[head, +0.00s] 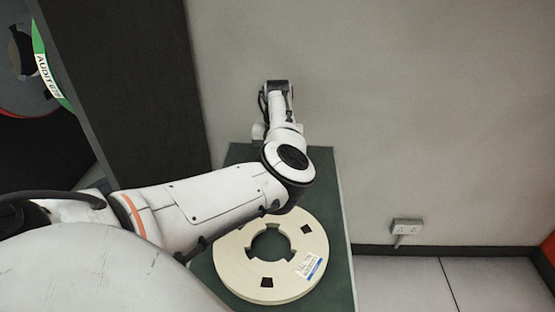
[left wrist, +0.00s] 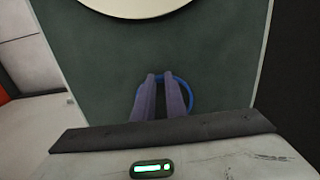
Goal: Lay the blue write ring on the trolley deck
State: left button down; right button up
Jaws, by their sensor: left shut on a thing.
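The blue write ring (left wrist: 191,93) shows in the left wrist view as a thin blue loop at the fingertips of my left gripper (left wrist: 162,77). The gripper is shut on it, and the fingers hide part of the loop. The dark green trolley deck (head: 335,215) lies behind the ring in the left wrist view (left wrist: 90,60). I cannot tell whether the ring touches the deck or hangs above it. In the head view my left arm reaches over the deck to its far end; the fingers and the ring are hidden there. My right gripper is not in view.
A cream tape reel (head: 230,265) with a label lies flat on the near part of the deck. A wall (head: 430,120) stands behind the deck, with a socket (head: 407,227) low on it. A dark cabinet (head: 140,80) stands at the left.

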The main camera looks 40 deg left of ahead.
pick_arm(q)
jog(key=shift+f, duration=0.35)
jog(key=c, duration=1.7)
grip_release()
jog(key=shift+c, duration=1.1)
jog(key=shift+r, duration=0.1)
jog(key=shift+r, duration=3.45)
